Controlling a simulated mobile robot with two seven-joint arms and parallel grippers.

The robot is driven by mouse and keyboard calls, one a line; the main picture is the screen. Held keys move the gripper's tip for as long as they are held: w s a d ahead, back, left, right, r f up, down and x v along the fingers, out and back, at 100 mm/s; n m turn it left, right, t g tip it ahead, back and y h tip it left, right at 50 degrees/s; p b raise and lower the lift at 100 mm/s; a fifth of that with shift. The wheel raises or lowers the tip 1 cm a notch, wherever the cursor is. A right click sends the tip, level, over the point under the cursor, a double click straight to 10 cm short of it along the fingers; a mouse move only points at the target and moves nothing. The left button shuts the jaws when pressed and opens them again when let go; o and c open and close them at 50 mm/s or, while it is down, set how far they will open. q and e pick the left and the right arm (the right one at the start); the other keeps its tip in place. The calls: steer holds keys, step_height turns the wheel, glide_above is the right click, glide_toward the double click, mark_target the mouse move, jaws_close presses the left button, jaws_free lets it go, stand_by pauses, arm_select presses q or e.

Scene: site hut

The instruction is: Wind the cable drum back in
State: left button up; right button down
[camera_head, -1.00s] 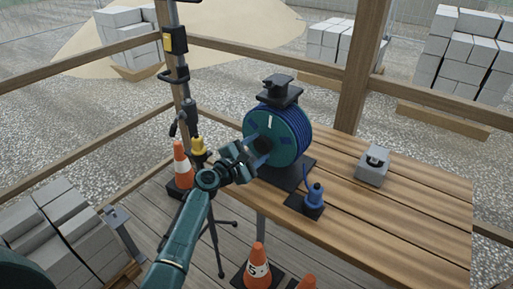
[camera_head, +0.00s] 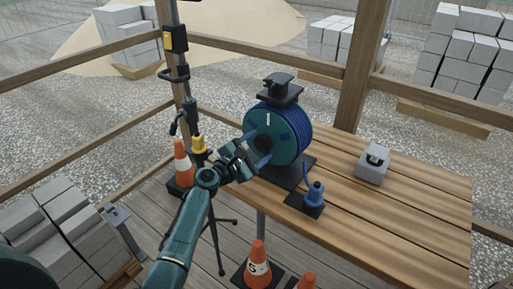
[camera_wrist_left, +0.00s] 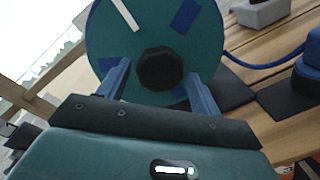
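The cable drum (camera_head: 287,135) stands upright on a black base plate (camera_head: 284,174) on the table. It has a teal face with a white stripe and blue patches, a black hub and blue cable wound behind. In the left wrist view the drum face (camera_wrist_left: 110,45) and hub (camera_wrist_left: 160,68) lie straight ahead. My left gripper (camera_head: 257,149) is open at the drum face, its two blue fingers (camera_wrist_left: 160,85) on either side of the hub. I cannot tell whether they touch it. A blue cable end with its plug (camera_head: 315,194) sits on a small black plate. My right gripper is not in view.
A grey box (camera_head: 373,166) stands on the wooden table (camera_head: 410,220), whose right part is clear. A black stand (camera_head: 177,60) and a cone (camera_head: 183,162) are left of the drum. More cones (camera_head: 258,265) stand below the table's front edge. Grey blocks (camera_head: 65,230) lie lower left.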

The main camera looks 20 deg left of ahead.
arm_select(q)
steer(key=shift+o, duration=0.7)
steer(key=v, duration=1.3)
steer(key=s+d+f+m+g+y, duration=0.1)
steer(key=s+d+f+m+g, duration=0.1)
steer(key=s+d+f+m, duration=0.2)
steer(key=s+d+f+m+g+y, duration=0.2)
steer(key=s+f+m, duration=0.9)
steer(key=s+m, duration=0.7)
steer(key=d+m+g, duration=0.1)
steer(key=d+m, duration=0.1)
steer(key=m, duration=0.1)
steer(key=shift+s+f+y, duration=0.15)
steer(key=shift+s+y, duration=0.05)
steer(key=shift+y, duration=0.1)
